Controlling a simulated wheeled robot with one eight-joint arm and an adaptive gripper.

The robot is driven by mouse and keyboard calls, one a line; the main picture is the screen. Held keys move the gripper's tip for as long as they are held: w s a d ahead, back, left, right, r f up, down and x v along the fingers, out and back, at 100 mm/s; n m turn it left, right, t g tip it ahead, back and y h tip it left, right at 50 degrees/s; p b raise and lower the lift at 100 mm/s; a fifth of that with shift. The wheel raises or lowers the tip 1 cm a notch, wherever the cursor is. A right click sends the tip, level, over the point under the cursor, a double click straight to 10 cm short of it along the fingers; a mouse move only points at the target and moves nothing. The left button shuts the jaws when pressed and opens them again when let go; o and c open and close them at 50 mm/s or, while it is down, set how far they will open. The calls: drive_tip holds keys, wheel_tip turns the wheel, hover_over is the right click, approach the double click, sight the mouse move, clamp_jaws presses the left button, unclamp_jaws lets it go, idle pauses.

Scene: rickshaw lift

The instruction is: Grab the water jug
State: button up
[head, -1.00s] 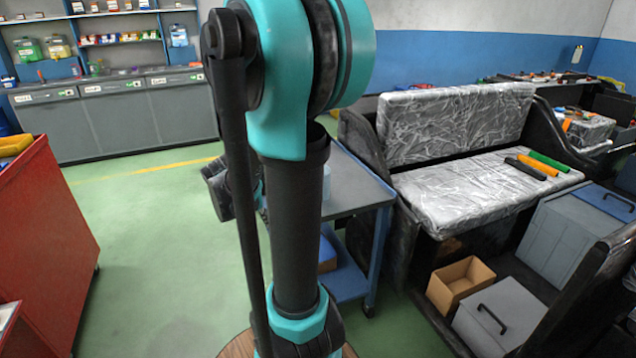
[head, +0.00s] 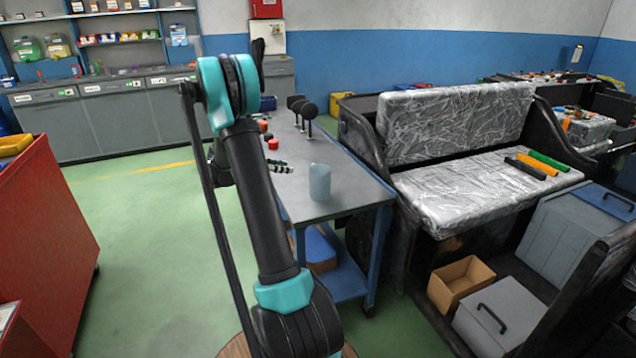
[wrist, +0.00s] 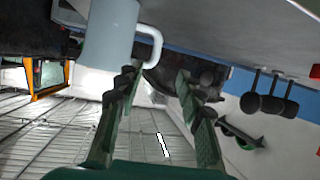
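The water jug (head: 319,183) is a pale blue-grey vessel standing upright on the metal workbench (head: 345,196), near its right end. In the wrist view, which looks upside down, the jug (wrist: 108,38) hangs from the top, with its light handle (wrist: 155,45) on the right side. My gripper (head: 286,167) is to the left of the jug in the head view, partly behind my arm. In the wrist view my gripper (wrist: 156,79) has its two green and black fingers spread apart with nothing between them. The jug is beyond the left fingertip; whether they touch is unclear.
A plastic-wrapped seat (head: 475,185) stands to the right of the bench. A red cabinet (head: 50,235) is at left. Green floor between is clear.

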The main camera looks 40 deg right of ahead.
sight(320, 170)
drive_tip(key=x, duration=1.1)
drive_tip(key=shift+s+d+f, duration=0.1)
drive_tip(key=shift+d+f, duration=0.05)
drive_tip(key=shift+d, duration=0.05)
drive_tip(key=shift+s+r+x, duration=0.1)
drive_tip(key=shift+r+x, duration=0.05)
drive_tip(key=shift+x, duration=1.15)
drive_tip(key=shift+s+r+x, duration=0.1)
drive_tip(key=shift+s+x, duration=0.05)
drive_tip(key=shift+x, duration=1.2)
drive_tip(key=shift+c, duration=0.6)
clamp_jaws()
